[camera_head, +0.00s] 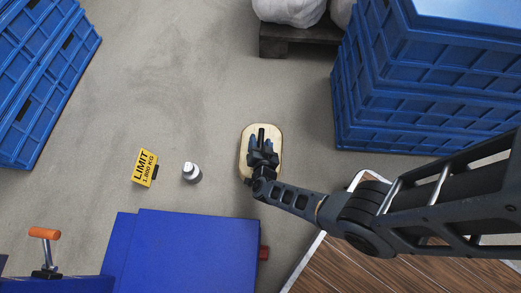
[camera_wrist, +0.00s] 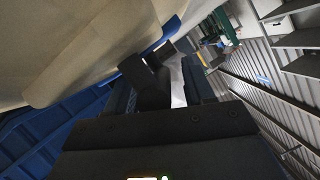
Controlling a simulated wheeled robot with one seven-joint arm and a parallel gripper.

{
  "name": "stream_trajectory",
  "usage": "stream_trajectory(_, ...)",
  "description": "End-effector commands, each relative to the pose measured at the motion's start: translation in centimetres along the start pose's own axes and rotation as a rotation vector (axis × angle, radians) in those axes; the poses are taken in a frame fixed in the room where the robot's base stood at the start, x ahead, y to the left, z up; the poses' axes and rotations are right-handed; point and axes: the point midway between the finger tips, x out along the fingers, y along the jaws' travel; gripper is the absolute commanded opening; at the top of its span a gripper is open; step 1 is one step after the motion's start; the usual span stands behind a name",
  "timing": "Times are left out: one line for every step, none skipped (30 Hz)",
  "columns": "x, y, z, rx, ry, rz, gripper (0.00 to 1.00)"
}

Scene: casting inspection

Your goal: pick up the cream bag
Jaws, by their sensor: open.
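The cream bag (camera_head: 245,160) is a pale, rounded, oblong shape on the grey floor near the middle of the head view. My gripper (camera_head: 262,138) is over it and hides its middle, with the bag's edges showing on both sides. In the wrist view my gripper (camera_wrist: 165,78) has its dark fingers apart, with nothing seen held between them. A large cream surface (camera_wrist: 85,55) fills the upper left there, close to the fingers, and looks like the bag. I cannot tell whether the fingers touch it.
Blue crates (camera_head: 400,100) stand at the right and another blue crate stack (camera_head: 45,80) at the left. A pallet (camera_head: 295,45) bears white sacks. A white bottle (camera_head: 191,173) and a yellow limit sign (camera_head: 144,168) are left of the bag. A blue box (camera_head: 185,250) stands below.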

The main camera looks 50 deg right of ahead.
Motion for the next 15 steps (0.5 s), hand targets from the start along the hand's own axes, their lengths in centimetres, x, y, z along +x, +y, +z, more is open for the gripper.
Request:
stream_trajectory(-0.02, -0.01, 0.00, 0.000, 0.000, 0.000, 0.52)
stream_trajectory(-0.03, 0.00, 0.00, 0.000, 0.000, 0.000, 0.49)
stream_trajectory(-0.03, 0.00, 0.01, 0.000, 0.000, 0.000, 0.45)
stream_trajectory(-0.04, 0.00, 0.01, 0.000, 0.000, 0.000, 0.42)
stream_trajectory(-0.04, 0.00, 0.01, 0.000, 0.000, 0.000, 0.39)
stream_trajectory(-0.04, 0.00, 0.02, 0.000, 0.000, 0.000, 0.35)
stream_trajectory(-0.05, 0.01, 0.02, 0.000, 0.000, 0.000, 0.32)
stream_trajectory(-0.05, 0.01, 0.02, 0.000, 0.000, 0.000, 0.30)
stream_trajectory(-0.05, 0.01, 0.02, 0.000, 0.000, 0.000, 0.26)
stream_trajectory(-0.05, 0.01, 0.02, 0.000, -0.001, 0.000, 0.23)
stream_trajectory(-0.05, 0.01, 0.03, 0.000, -0.001, 0.000, 0.20)
stream_trajectory(-0.05, 0.01, 0.03, 0.000, -0.001, 0.000, 0.16)
stream_trajectory(-0.06, 0.01, 0.03, 0.000, -0.001, 0.000, 0.13)
stream_trajectory(-0.06, 0.02, 0.03, 0.000, -0.001, 0.000, 0.10)
stream_trajectory(-0.06, 0.02, 0.03, 0.000, -0.001, 0.000, 0.07)
